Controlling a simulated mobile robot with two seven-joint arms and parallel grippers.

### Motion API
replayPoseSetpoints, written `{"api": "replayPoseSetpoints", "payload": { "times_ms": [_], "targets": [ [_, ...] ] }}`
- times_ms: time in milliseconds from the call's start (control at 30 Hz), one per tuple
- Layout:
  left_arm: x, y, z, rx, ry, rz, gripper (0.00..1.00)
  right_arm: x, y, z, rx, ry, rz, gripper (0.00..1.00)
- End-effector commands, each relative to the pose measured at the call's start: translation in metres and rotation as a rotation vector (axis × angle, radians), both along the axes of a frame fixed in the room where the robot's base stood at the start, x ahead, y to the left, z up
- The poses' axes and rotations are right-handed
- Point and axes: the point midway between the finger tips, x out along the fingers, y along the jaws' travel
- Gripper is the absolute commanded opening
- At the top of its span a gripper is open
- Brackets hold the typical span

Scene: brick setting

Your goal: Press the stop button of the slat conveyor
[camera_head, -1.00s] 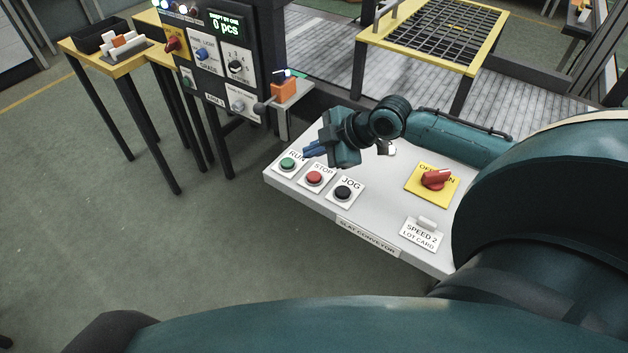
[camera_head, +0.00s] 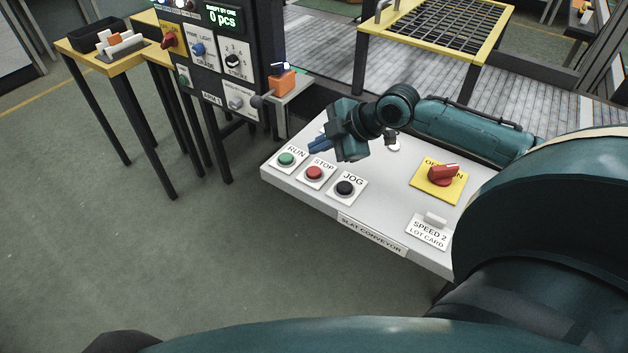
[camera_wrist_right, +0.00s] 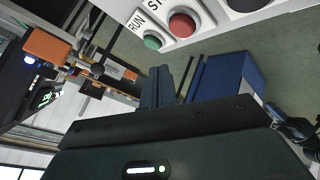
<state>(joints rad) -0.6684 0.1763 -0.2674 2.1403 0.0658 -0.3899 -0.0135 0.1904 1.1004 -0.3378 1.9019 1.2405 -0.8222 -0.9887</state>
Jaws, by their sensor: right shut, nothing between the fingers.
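The slat conveyor's control panel is a white sloped box (camera_head: 385,215) labelled SLAT CONVEYOR. The stop button (camera_head: 314,173) is a red round button on a white STOP plate, between the green RUN button (camera_head: 286,159) and the black JOG button (camera_head: 345,188). The red button also shows at the top of the right wrist view (camera_wrist_right: 183,24). My right gripper (camera_head: 316,147) is shut and empty. Its blue fingertips appear just behind the STOP label in the head view, apart from the red button; their exact height is unclear. My left gripper is out of view.
A dark machine cabinet (camera_head: 215,70) with knobs stands behind at left. Open floor lies in front of the panel.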

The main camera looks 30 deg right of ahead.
Motion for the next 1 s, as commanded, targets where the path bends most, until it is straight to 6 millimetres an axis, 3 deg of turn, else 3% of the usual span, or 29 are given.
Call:
{"api": "replayPoseSetpoints", "payload": {
  "times_ms": [33, 67, 300, 1000],
  "targets": [
    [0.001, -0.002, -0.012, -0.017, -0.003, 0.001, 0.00, 0.000, 0.000, -0.015, 0.000, 0.000, 0.000, 0.00],
    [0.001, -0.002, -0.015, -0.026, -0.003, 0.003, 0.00, 0.000, 0.000, -0.019, 0.000, 0.000, 0.000, 0.00],
    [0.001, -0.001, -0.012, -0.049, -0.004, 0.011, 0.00, 0.000, 0.000, -0.034, 0.002, 0.000, -0.001, 0.00],
    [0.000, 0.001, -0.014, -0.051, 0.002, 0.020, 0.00, 0.000, 0.000, -0.037, 0.001, -0.001, -0.001, 0.00]
  ]
}}
